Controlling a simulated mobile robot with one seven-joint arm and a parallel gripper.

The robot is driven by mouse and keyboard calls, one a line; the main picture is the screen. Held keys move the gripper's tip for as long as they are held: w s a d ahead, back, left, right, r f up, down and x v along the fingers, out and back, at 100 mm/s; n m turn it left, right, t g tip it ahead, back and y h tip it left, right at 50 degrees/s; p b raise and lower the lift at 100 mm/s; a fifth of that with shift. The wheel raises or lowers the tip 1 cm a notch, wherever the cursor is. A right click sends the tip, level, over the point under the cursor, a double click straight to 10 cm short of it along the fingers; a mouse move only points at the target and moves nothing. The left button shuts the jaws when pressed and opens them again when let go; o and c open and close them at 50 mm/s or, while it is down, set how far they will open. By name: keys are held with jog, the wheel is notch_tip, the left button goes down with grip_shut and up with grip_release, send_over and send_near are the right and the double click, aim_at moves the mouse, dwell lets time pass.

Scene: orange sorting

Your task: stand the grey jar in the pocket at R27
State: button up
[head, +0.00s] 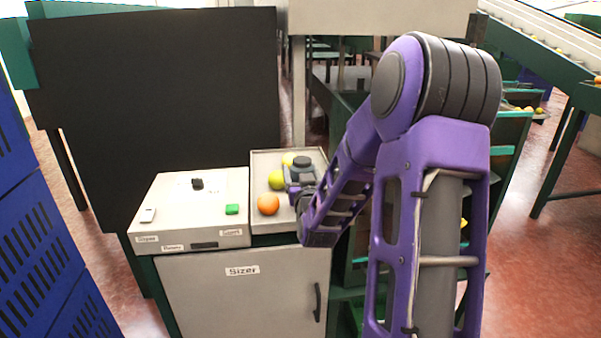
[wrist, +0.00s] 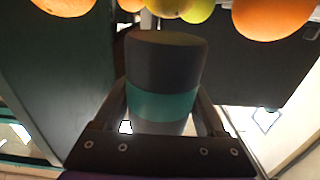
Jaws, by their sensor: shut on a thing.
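The grey jar (wrist: 166,62) is a dark grey cylinder with a teal band and a lighter grey part below it. My gripper (wrist: 160,112) is shut on it, with one finger on each side in the wrist view. In the head view the jar's dark top (head: 303,161) shows at my gripper (head: 301,181), at the right side of a shallow fruit tray (head: 262,170). I cannot tell whether the jar touches the tray. No pocket marked R27 can be made out in either view.
Blue crates (head: 40,230) stand far left.

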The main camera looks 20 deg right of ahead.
jog(key=shift+f+b, duration=0.5)
jog(key=shift+b, duration=0.15)
jog(key=o, duration=1.5)
jog(key=shift+r, duration=0.1)
